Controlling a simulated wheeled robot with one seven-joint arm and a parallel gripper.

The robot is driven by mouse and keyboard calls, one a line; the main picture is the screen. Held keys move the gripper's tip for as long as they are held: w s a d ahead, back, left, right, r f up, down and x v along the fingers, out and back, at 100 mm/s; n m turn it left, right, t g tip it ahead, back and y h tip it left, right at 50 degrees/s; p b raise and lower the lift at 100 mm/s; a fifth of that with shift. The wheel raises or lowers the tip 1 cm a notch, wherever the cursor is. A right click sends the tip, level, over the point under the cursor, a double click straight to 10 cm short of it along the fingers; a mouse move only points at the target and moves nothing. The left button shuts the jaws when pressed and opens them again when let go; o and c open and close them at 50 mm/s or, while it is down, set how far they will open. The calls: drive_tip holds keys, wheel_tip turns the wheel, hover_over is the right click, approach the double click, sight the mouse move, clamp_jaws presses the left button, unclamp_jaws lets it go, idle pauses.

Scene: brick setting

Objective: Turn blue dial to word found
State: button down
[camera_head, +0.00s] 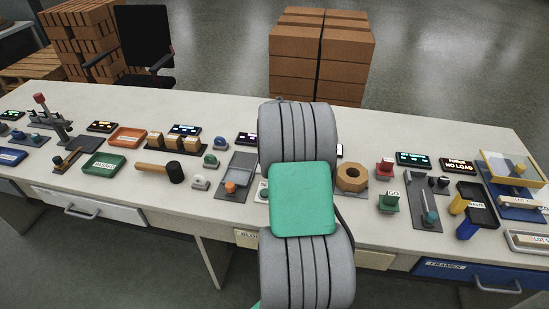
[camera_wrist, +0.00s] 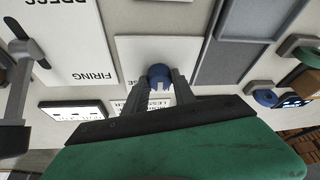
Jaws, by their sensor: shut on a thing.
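The blue dial (camera_wrist: 159,71) stands on a white plate (camera_wrist: 140,50) in the wrist view. My gripper (camera_wrist: 160,84) is shut on it, with one dark finger on each side. In the head view my arm hides the dial and my fingertips.
The long table (camera_head: 215,125) is crowded. Left of my arm are a hammer (camera_head: 160,171) and an orange tray (camera_head: 128,137); right are a wooden ring (camera_head: 352,179), a green GO button (camera_head: 389,201) and a NO LOAD display (camera_head: 457,164). Brick stacks (camera_head: 318,55) stand behind.

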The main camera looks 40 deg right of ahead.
idle(0.3)
drive_tip(key=c, duration=1)
unclamp_jaws()
drive_tip(key=shift+c, duration=0.2)
drive_tip(key=shift+r, duration=0.1)
drive_tip(key=v, duration=0.7)
drive_tip(key=shift+r, duration=0.3)
drive_tip(key=shift+s+a, duration=0.15)
